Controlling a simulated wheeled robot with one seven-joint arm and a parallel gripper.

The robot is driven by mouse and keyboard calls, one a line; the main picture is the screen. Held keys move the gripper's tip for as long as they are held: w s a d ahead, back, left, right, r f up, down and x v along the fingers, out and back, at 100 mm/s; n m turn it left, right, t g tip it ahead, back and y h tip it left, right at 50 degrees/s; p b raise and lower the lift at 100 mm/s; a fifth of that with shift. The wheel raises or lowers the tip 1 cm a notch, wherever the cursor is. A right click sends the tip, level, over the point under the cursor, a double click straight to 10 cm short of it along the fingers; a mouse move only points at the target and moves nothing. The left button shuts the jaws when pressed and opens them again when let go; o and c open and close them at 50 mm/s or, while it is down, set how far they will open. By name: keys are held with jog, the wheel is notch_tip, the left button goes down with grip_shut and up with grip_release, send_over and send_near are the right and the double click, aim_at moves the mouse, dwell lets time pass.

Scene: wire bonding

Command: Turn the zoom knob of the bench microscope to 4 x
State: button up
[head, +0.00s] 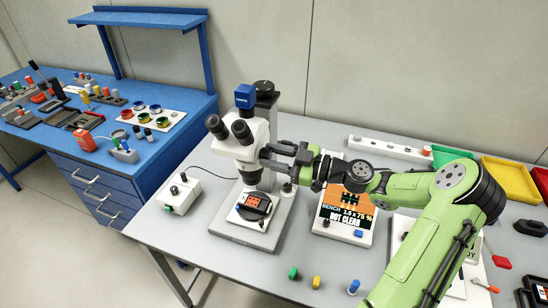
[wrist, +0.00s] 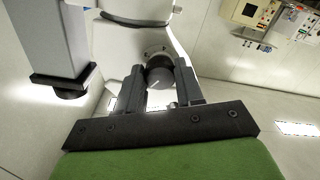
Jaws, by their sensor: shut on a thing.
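The bench microscope (head: 240,140) stands on its grey base (head: 250,232), with a white head, black eyepieces and a blue block on top. My gripper (head: 270,157) reaches in from the right at the side of the microscope head. In the wrist view my gripper (wrist: 158,88) has its two dark fingers on either side of the round grey zoom knob (wrist: 160,78), shut on it. In the head view the knob is hidden behind the fingers.
A display panel (head: 345,208) right of the microscope reads "BENCH 1.5 x 75 %" and "NOT CLEAR". A dark part with an orange top (head: 256,203) lies on the stage under the microscope. A white control box (head: 180,195) stands to the left. Small coloured pegs (head: 316,282) stand at the front.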

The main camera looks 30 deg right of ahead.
jog(key=m, duration=0.3)
jog(key=shift+m+p, duration=0.3)
jog(key=shift+m, duration=0.1)
jog(key=m+p, duration=0.1)
jog(key=m, duration=0.2)
jog(key=shift+m, duration=0.3)
jog(key=m+p, duration=0.2)
jog(key=m, duration=0.1)
jog(key=shift+r+m, duration=0.1)
jog(key=shift+m, duration=0.2)
jog(key=m+p, duration=0.2)
jog(key=m, duration=0.1)
jog(key=shift+a+m, duration=0.1)
jog(key=shift+m, duration=0.2)
jog(key=m+p, duration=0.2)
jog(key=m, duration=0.1)
jog(key=shift+s+m, duration=0.1)
jog(key=shift+m, duration=0.2)
jog(key=m+p, duration=0.3)
jog(key=shift+m, duration=0.4)
jog(key=m+p, duration=0.2)
jog(key=m, duration=0.2)
jog(key=shift+m+p, duration=0.8)
jog(key=shift+m, duration=0.7)
